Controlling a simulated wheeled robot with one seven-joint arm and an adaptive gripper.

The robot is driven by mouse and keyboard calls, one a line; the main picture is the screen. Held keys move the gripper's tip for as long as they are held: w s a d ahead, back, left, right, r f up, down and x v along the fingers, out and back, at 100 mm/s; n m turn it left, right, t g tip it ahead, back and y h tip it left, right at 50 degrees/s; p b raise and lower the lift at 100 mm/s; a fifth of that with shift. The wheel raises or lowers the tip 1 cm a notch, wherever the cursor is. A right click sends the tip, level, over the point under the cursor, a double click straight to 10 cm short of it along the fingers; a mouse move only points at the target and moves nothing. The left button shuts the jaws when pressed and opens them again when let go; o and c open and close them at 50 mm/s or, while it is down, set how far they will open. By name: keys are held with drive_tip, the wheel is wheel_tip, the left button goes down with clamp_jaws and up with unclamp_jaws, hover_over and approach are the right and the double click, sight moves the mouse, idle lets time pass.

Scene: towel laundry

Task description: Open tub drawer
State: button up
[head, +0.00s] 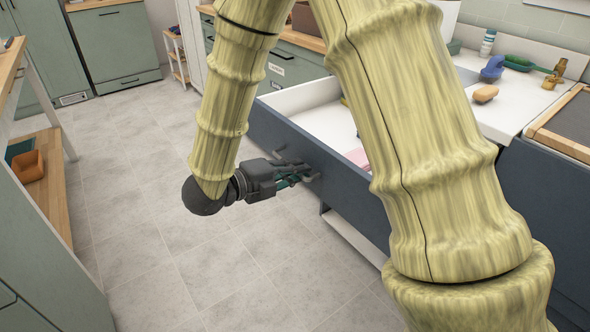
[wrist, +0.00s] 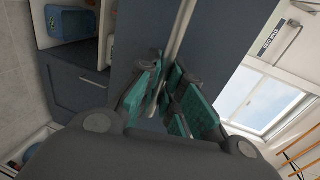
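The tub drawer (head: 262,122) has a dark blue front and a white inside. It stands pulled well out from the counter, and a pink item (head: 357,157) shows inside it. My gripper (head: 297,176) is at the outer face of the drawer front, over its handle (head: 313,177). In the wrist view the green finger pads (wrist: 166,92) are close together at the dark front, closed around the handle. The fingers hide most of the handle, and my arm hides part of the drawer.
The counter above holds a tan oval object (head: 485,94), a blue item (head: 492,68) and bottles.

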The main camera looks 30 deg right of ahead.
drive_tip(key=o, duration=0.4)
drive_tip(key=shift+o, duration=0.2)
drive_tip(key=v, duration=1.2)
